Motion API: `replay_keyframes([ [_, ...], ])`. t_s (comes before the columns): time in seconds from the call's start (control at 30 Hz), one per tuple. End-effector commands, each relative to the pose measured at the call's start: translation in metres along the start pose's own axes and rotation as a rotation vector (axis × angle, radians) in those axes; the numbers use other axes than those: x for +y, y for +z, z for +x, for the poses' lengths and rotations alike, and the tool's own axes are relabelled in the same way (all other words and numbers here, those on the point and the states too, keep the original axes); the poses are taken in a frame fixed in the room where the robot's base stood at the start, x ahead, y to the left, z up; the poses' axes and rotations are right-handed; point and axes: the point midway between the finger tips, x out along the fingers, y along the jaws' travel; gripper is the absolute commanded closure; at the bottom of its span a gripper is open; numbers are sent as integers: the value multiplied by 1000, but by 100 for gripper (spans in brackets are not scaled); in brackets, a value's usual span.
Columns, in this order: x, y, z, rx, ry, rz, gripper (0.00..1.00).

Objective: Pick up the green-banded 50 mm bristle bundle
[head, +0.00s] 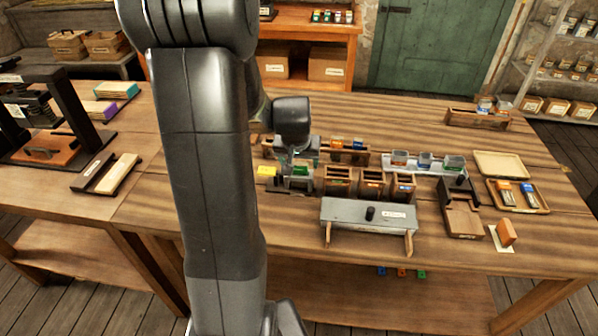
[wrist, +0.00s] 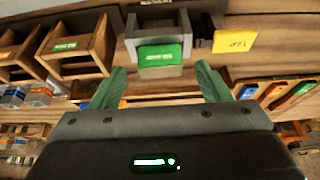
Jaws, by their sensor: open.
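A block with a green labelled face, apparently the green-banded bristle bundle (wrist: 160,56), sits in a grey U-shaped fixture (wrist: 133,38) in the wrist view. Its bristles cannot be made out. In the head view a small green patch (head: 301,170) shows at the grey fixture (head: 299,183), partly behind my arm. My gripper (wrist: 160,68) is open, its two green fingers apart on either side of the bundle's line, with nothing held between them. The bundle appears just beyond the fingertips; I cannot tell the exact gap. In the head view my wrist hangs above the fixture.
A yellow TAP card (wrist: 235,41) stands beside the fixture. Wooden bins (head: 339,181) stand on its other side, with a grey bench unit (head: 368,217) in front. A tray (head: 520,207) holds orange- and blue-banded bundles. Clear boxes (head: 425,161) stand farther back.

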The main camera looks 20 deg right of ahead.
Motion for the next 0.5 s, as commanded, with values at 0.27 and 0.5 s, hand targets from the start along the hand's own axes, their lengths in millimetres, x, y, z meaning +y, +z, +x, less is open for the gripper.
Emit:
replay_keyframes([
  [0.27,0,0,24,-1,0,0,30],
  [0.5,0,0,25,0,0,0,30],
])
